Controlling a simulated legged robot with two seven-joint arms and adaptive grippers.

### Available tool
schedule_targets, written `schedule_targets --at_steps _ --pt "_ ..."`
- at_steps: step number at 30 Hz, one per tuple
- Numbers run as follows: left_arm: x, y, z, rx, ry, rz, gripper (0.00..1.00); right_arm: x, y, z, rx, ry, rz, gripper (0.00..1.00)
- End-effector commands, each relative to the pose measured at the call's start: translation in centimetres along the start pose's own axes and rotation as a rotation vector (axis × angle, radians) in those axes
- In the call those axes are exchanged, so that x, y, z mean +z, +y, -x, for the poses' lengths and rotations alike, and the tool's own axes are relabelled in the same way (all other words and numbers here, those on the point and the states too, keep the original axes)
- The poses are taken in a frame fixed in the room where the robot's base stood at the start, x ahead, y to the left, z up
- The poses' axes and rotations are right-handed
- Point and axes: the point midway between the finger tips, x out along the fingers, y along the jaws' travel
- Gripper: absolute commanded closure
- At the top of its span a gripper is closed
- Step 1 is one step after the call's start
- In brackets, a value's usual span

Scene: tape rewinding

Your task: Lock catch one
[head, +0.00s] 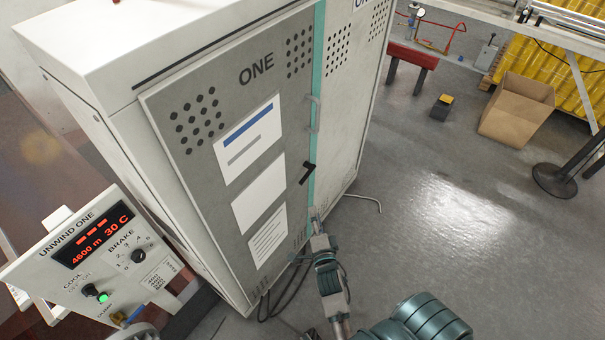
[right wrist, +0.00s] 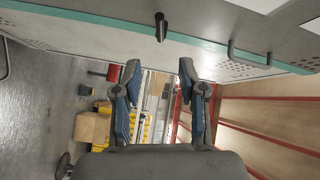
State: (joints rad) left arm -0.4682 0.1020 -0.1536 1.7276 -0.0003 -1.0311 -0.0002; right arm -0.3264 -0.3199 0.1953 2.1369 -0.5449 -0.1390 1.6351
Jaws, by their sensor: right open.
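Catch one is a black lever (head: 308,172) on the grey door marked ONE (head: 222,110). It sits by the teal edge strip and slants down to the left. In the right wrist view the black lever (right wrist: 161,26) stands out from the door, beyond the fingertips and roughly between them. My right gripper (head: 315,214) is below the lever in the head view, close to the teal strip. In the right wrist view my right gripper (right wrist: 160,72) has its two blue-padded fingers apart with nothing between them. My left gripper does not show.
A grey pull handle (head: 313,114) is above the lever. A control panel marked UNWIND ONE (head: 95,255) stands at the lower left. Dark cables (head: 285,300) lie by the cabinet foot. A cardboard box (head: 517,108) is at the upper right; the floor between is mostly clear.

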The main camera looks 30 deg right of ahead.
Motion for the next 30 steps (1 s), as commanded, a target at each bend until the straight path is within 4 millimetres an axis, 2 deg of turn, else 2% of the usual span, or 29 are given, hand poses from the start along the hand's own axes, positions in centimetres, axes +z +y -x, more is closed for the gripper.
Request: schedule_targets --at_steps 12,18,24,30 --pt "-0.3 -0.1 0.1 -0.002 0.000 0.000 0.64 0.7 -0.4 -9.4 -0.004 -0.002 0.014 0.59" --pt "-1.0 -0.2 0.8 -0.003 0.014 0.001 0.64 0.5 -0.3 -13.5 -0.001 -0.001 0.012 0.59" --pt "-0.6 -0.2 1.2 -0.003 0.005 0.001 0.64 0.4 -0.1 -15.7 0.001 -0.002 0.008 0.59" --pt "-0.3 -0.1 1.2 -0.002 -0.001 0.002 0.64 0.5 -0.2 -16.1 0.002 -0.002 0.010 0.59"
